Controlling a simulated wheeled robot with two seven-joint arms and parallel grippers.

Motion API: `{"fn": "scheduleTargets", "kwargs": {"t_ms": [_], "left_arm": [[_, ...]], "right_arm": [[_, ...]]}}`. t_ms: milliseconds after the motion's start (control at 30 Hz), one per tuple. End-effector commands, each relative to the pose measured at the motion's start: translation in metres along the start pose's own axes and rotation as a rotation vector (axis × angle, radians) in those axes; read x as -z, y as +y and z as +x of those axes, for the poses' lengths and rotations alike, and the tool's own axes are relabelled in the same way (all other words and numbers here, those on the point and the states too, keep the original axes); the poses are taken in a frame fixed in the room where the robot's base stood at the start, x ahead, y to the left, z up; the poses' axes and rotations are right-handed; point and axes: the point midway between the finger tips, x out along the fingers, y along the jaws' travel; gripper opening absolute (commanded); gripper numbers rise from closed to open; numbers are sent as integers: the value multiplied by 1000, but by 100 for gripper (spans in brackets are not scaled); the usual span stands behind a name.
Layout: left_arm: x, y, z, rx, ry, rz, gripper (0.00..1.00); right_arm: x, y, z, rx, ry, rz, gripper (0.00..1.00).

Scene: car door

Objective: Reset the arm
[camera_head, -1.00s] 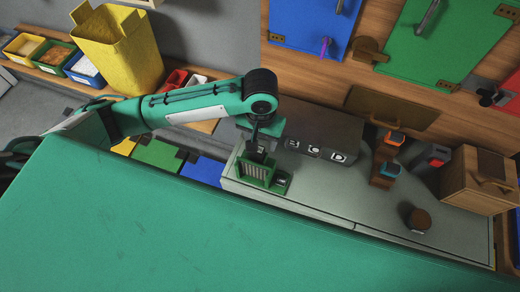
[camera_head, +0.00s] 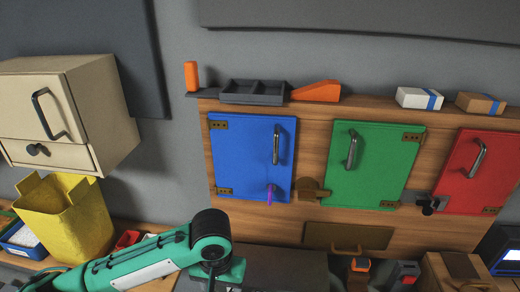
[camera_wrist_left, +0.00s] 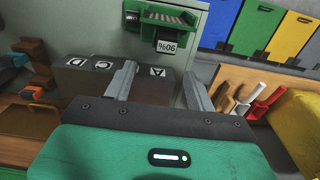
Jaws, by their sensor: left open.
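My left arm (camera_head: 150,262) is green and black and comes in from the left at the bottom of the head view. Its gripper end hangs down there, and the fingertips are cut off by the lower edge. In the left wrist view my left gripper (camera_wrist_left: 158,82) has its two grey fingers wide apart with nothing between them. Beyond the fingers are a dark box with lettered faces (camera_wrist_left: 90,80) and a green slotted device (camera_wrist_left: 165,18) with a "90%" label. My right gripper is not in view.
Blue (camera_head: 240,165), green (camera_head: 372,160) and red (camera_head: 480,170) doors are shut on the wooden wall panel. A beige cabinet (camera_head: 110,110) hangs at the left above a yellow bin (camera_head: 75,220). A shelf above the doors holds a dark tray (camera_head: 255,92) and small boxes.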

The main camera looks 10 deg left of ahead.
Motion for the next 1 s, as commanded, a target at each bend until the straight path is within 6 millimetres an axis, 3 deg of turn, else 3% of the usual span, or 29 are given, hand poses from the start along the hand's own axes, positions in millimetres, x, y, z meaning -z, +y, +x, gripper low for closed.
{"fn": "scheduleTargets", "kwargs": {"t_ms": [367, 533, 767, 1000], "left_arm": [[-24, 39, 26, -196, 83, 129, 56], [-36, 48, 38, -280, 157, 165, 56], [-52, 39, 56, -323, 257, 164, 56], [-79, 4, 81, -268, 331, 132, 56]], "right_arm": [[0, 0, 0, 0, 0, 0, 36], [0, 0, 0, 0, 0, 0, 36], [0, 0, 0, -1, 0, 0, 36], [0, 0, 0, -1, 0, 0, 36]]}}
